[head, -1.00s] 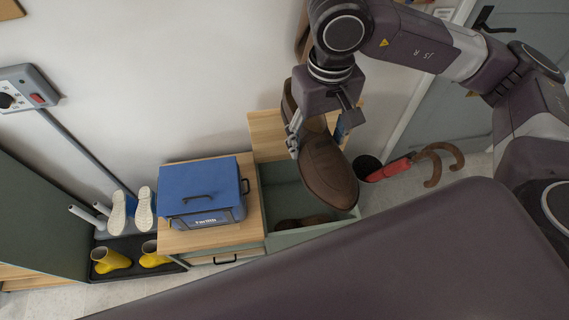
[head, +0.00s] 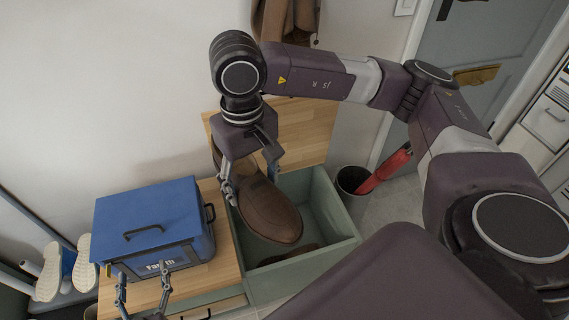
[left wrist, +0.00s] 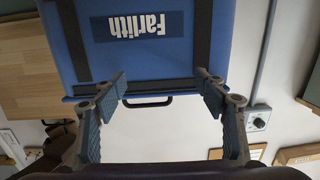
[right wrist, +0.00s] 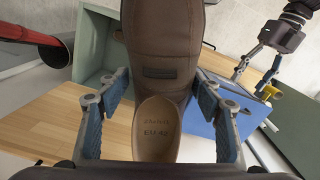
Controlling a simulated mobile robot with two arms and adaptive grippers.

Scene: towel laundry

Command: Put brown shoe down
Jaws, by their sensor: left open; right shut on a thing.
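The brown shoe (head: 270,208) hangs toe-down above the open green drawer (head: 335,208), tilted. My right gripper (head: 250,175) is shut on its heel end; the right wrist view shows the brown shoe (right wrist: 160,40) with its pale insole between the two fingers. Another dark brown shoe (head: 290,254) lies low in the drawer, partly hidden by the held one. My left gripper (head: 143,284) is open and empty in front of the blue box (head: 150,215). The left wrist view shows its spread fingers below the box's Farlith label (left wrist: 140,22).
The blue box stands on the wooden cabinet top (head: 220,245) left of the drawer. A dark bin (head: 350,182) holding a red umbrella (head: 385,170) stands right of the drawer. White-soled shoes (head: 62,265) are at the far left. A wooden surface (head: 300,125) lies behind the drawer.

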